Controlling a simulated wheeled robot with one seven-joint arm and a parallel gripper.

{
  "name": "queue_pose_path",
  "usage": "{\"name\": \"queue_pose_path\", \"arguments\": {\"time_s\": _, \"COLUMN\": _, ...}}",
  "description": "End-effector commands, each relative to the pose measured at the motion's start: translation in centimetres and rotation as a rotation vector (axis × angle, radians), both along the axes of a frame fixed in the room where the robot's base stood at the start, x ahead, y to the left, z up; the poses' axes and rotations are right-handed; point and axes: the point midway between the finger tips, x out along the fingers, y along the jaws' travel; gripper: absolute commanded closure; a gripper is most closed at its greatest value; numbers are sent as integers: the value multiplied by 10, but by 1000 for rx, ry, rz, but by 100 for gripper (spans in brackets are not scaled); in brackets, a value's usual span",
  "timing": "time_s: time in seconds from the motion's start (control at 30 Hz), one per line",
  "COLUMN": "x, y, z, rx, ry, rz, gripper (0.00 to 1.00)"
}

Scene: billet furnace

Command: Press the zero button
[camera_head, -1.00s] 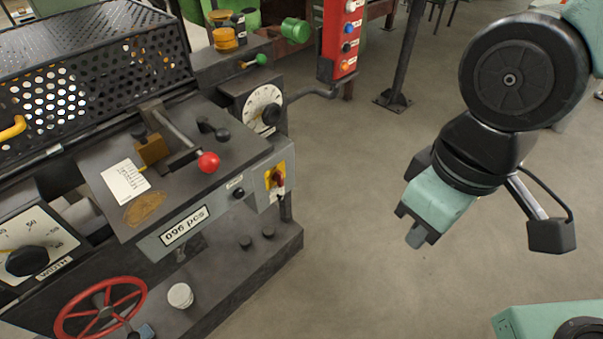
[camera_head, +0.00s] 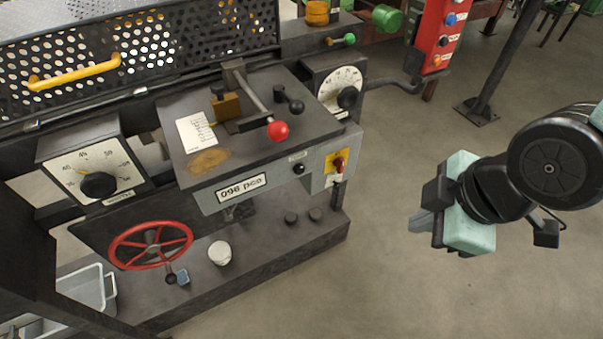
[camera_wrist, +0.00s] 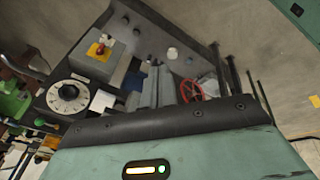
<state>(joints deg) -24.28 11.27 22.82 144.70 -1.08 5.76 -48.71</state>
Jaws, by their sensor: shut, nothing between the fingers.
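A small round black button (camera_head: 299,168) sits on the grey front panel of the machine, right of the counter plate (camera_head: 241,187) reading about "096 pcs". A small label is above the button, too small to read. A red switch on a yellow plate (camera_head: 339,163) is just right of it. My gripper (camera_head: 424,222) is shut and empty, in free air to the right of the machine, well apart from the button and pointing left. In the wrist view the switch plate (camera_wrist: 99,51) shows at upper left; I cannot pick out the button for certain there.
A red ball-ended lever (camera_head: 278,130) sticks out above the panel. A dial (camera_head: 340,92) is at its right, a red handwheel (camera_head: 150,246) below left. A red button post (camera_head: 437,40) stands behind. The floor between gripper and machine is clear.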

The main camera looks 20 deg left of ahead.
Motion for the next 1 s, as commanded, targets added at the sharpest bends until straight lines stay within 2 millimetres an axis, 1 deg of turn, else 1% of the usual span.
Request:
{"name": "queue_pose_path", "arguments": {"time_s": 0.03, "x": 4, "y": 14, "z": -18, "rx": 18, "ry": -54, "rz": 144, "gripper": 100}}
{"name": "queue_pose_path", "arguments": {"time_s": 0.1, "x": 11, "y": 34, "z": -34, "rx": 49, "ry": -161, "rz": 358, "gripper": 100}}
{"name": "queue_pose_path", "arguments": {"time_s": 0.2, "x": 16, "y": 61, "z": -54, "rx": 91, "ry": -325, "rz": 634, "gripper": 100}}
{"name": "queue_pose_path", "arguments": {"time_s": 0.3, "x": 17, "y": 85, "z": -68, "rx": 123, "ry": -487, "rz": 858, "gripper": 100}}
{"name": "queue_pose_path", "arguments": {"time_s": 0.4, "x": 16, "y": 102, "z": -77, "rx": 144, "ry": -624, "rz": 1014, "gripper": 100}}
{"name": "queue_pose_path", "arguments": {"time_s": 0.5, "x": 15, "y": 112, "z": -81, "rx": 153, "ry": -725, "rz": 1111, "gripper": 100}}
{"name": "queue_pose_path", "arguments": {"time_s": 0.63, "x": 15, "y": 118, "z": -83, "rx": 156, "ry": -789, "rz": 1166, "gripper": 100}}
{"name": "queue_pose_path", "arguments": {"time_s": 1.0, "x": 15, "y": 119, "z": -82, "rx": 155, "ry": -798, "rz": 1174, "gripper": 100}}
